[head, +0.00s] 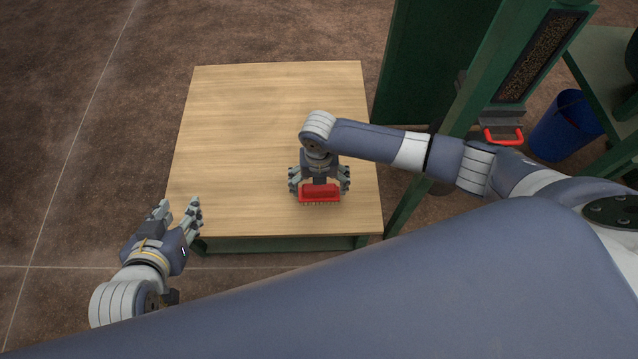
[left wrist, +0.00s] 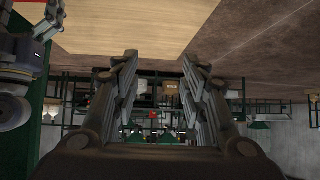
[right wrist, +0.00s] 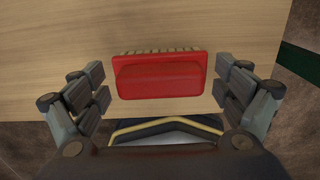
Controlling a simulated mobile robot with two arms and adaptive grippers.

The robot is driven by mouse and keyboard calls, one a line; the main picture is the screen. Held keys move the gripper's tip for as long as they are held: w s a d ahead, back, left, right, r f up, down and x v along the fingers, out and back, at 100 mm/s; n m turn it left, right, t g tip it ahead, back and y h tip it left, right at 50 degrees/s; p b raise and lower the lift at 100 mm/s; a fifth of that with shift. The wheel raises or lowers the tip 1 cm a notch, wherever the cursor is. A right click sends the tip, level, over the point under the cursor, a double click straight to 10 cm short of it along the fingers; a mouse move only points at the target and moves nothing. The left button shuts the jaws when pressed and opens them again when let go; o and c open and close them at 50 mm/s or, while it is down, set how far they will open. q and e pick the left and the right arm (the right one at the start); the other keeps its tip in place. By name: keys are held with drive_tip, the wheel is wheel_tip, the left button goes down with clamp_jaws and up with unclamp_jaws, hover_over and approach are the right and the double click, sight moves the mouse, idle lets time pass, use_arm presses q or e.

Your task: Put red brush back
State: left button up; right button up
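The red brush (head: 319,192) lies on the wooden table (head: 230,130) near its front edge, with pale bristles along one side. It also shows in the right wrist view (right wrist: 160,76), between the spread fingers. My right gripper (head: 319,182) is over the brush and open, with a finger at each end and a visible gap at both sides in the right wrist view (right wrist: 160,88). My left gripper (head: 180,208) is open and empty beside the table's front left corner. It shows open in the left wrist view (left wrist: 160,65).
A green frame (head: 440,140) stands right of the table. A red handle (head: 503,137) sticks out there, with a blue bucket (head: 565,125) beyond it. The left and back of the tabletop are clear.

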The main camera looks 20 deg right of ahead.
idle(0.3)
use_arm(q)
drive_tip(key=s+a+f+g+y+p, duration=0.1)
drive_tip(key=s+a+f+g+p, duration=0.15)
drive_tip(key=s, duration=0.35)
drive_tip(key=s+a+f+g+y+p, duration=0.1)
drive_tip(key=s+f+g, duration=0.1)
drive_tip(key=s+g, duration=0.3)
use_arm(e)
wheel_tip(320, 180, up, 3)
drive_tip(key=shift+f, duration=0.1)
wheel_tip(320, 180, up, 3)
drive_tip(key=shift+f+p, duration=0.2)
drive_tip(key=shift+p, duration=0.85)
wheel_tip(320, 180, up, 2)
drive_tip(key=shift+p, duration=1.1)
use_arm(q)
drive_tip(key=s+x, duration=0.2)
drive_tip(key=x, duration=0.9)
drive_tip(key=shift+f, duration=0.35)
use_arm(e)
drive_tip(key=shift+r, duration=0.1)
